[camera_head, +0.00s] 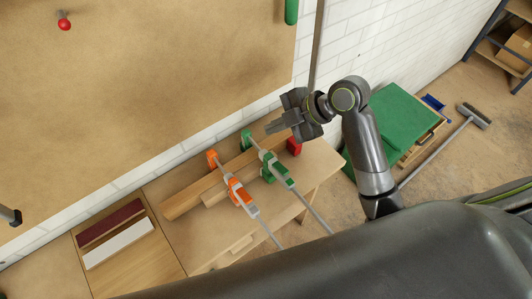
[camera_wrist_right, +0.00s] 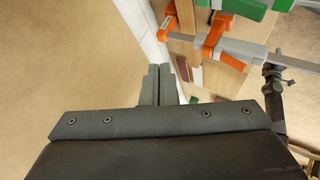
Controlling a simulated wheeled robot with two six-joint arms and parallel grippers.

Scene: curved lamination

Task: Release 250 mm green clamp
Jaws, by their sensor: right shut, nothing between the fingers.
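The green clamp (camera_head: 279,170) lies across the wooden strips (camera_head: 208,186) on the bench, its bar sloping down to the right. Green parts also show at the top of the right wrist view (camera_wrist_right: 245,8). An orange clamp (camera_head: 237,190) sits to its left across the same strips. My right gripper (camera_head: 272,127) is shut and empty, near the green clamp's upper end and apart from its lower green jaw. Its closed fingers show in the right wrist view (camera_wrist_right: 156,84). A dark tip at the left edge looks like my left gripper (camera_head: 9,215); its jaws are unclear.
A red block (camera_head: 294,146) sits right of the green clamp. Dark red and white bars (camera_head: 118,244) lie on the left of the bench. A brick wall (camera_head: 350,30) and tan board (camera_head: 150,80) stand behind. A green mat (camera_head: 400,120) and broom (camera_head: 440,145) are at the right.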

